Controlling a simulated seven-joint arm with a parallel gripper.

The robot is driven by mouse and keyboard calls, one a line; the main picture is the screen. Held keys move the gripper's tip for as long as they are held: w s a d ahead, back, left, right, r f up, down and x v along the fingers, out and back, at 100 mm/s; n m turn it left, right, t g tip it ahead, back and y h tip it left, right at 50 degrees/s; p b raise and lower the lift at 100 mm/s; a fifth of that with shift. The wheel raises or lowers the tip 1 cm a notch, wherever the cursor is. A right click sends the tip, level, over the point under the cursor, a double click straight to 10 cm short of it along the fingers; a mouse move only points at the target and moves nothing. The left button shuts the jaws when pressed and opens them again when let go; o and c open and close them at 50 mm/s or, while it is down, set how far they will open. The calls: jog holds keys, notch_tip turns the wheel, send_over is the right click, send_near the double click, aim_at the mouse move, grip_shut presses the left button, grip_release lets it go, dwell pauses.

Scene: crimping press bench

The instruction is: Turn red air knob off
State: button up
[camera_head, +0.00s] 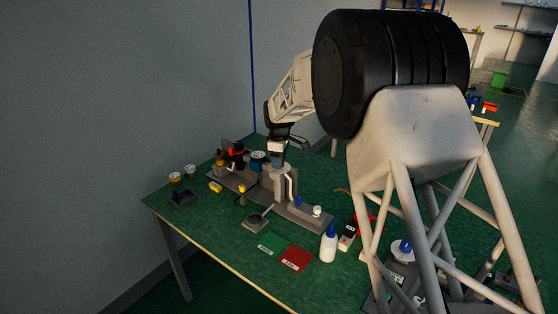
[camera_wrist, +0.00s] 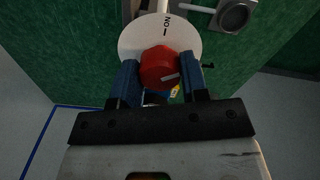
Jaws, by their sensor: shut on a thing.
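The red air knob (camera_wrist: 160,68) sits on a round white dial plate (camera_wrist: 132,42) in the wrist view. The plate has "ON" and a line marked at its top, and a pale mark on the knob points to the right. My gripper (camera_wrist: 160,74) is shut on the knob, with one blue finger on each side of it. In the head view my gripper (camera_head: 278,146) is small, over the fixture at the back of the bench. The knob cannot be made out there.
The green bench (camera_head: 185,238) holds a grey base plate (camera_head: 310,218) with fittings. A grey round fitting (camera_wrist: 233,15) stands close to the dial. My arm hides the bench's right part.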

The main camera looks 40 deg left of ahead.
jog(key=m, duration=0.7)
dwell(0.4)
jog(key=o, duration=0.9)
jog(key=shift+o, duration=0.2)
jog(key=shift+r, duration=3.9)
